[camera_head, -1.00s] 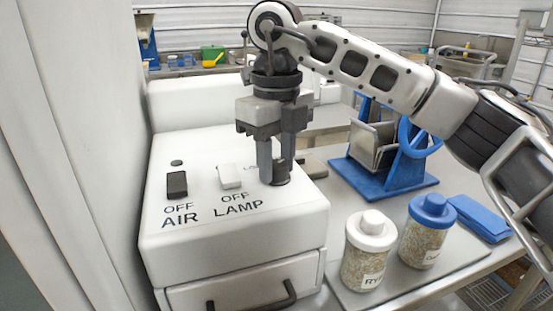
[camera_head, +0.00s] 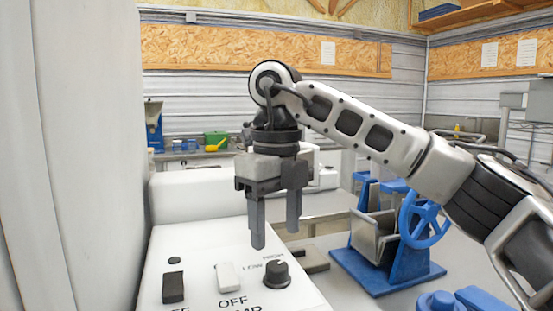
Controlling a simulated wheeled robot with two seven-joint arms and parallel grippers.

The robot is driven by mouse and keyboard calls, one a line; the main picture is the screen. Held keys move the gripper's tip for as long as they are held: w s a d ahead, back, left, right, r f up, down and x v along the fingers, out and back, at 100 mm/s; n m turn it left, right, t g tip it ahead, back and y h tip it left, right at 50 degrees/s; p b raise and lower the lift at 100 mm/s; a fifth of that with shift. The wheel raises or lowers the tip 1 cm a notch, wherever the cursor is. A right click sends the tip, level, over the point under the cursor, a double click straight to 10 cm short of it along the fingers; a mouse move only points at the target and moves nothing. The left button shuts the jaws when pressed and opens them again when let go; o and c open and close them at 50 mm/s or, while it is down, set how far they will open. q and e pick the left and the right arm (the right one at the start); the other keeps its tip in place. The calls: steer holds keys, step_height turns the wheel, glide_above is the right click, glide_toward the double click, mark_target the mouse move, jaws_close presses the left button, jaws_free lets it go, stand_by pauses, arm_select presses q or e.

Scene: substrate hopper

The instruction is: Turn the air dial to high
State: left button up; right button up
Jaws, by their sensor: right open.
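The dial is a dark round knob (camera_head: 277,275) on top of the white machine (camera_head: 205,262), with LOW at its left and HIGH above it. I cannot tell for sure which label it points to. My right gripper (camera_head: 275,238) points down with its two dark fingers apart and empty. It appears a little above and behind the knob, clear of it. My left gripper is not in view.
A black switch (camera_head: 173,288) and a white switch (camera_head: 229,276) sit left of the knob. A blue stand with a wheel (camera_head: 395,250) stands on the table to the right. A blue lid (camera_head: 438,302) shows at the bottom edge.

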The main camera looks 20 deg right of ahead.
mark_target(276, 264)
step_height(276, 264, up, 10)
steer(key=p, duration=0.2)
steer(key=shift+f, duration=0.25)
